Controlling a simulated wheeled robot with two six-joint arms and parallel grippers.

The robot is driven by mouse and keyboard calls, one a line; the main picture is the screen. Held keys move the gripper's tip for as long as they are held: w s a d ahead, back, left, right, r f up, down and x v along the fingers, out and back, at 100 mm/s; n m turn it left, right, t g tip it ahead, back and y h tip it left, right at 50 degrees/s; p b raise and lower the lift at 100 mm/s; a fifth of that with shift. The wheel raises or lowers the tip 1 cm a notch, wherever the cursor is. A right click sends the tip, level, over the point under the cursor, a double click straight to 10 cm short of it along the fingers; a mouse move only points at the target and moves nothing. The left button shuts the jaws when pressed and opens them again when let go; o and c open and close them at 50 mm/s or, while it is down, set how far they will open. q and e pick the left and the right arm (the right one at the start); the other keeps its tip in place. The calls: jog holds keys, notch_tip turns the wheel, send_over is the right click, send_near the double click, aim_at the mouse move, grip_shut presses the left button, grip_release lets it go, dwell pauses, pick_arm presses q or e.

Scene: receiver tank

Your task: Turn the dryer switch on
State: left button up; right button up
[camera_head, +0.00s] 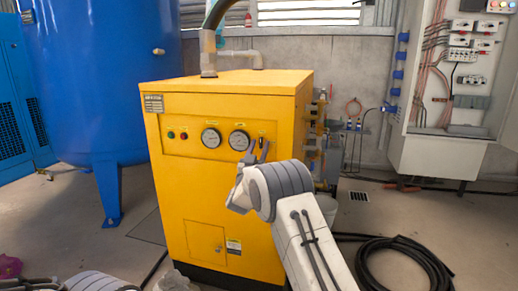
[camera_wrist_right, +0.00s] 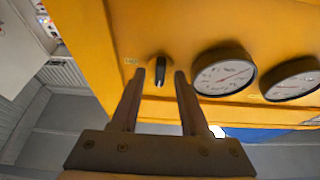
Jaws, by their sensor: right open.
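The dryer is a yellow cabinet (camera_head: 215,200) with a front panel. Its switch is a dark knob with a pale mark, seen in the right wrist view (camera_wrist_right: 159,70) beside a round gauge. In the head view the switch is largely hidden behind my right gripper (camera_head: 259,151). In the right wrist view, my right gripper (camera_wrist_right: 159,78) is open, with one finger on each side of the knob and nothing held. I cannot tell whether the fingers touch it. My left gripper's fingers are not seen; part of my left arm shows at the bottom left.
Two round gauges (camera_head: 211,138) and small red and green buttons sit left of the gripper on the panel. A blue tank (camera_head: 105,80) stands at left. An open electrical cabinet (camera_head: 440,150) is on the right wall. A black hose (camera_head: 395,245) lies coiled on the floor.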

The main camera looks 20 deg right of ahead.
grip_shut()
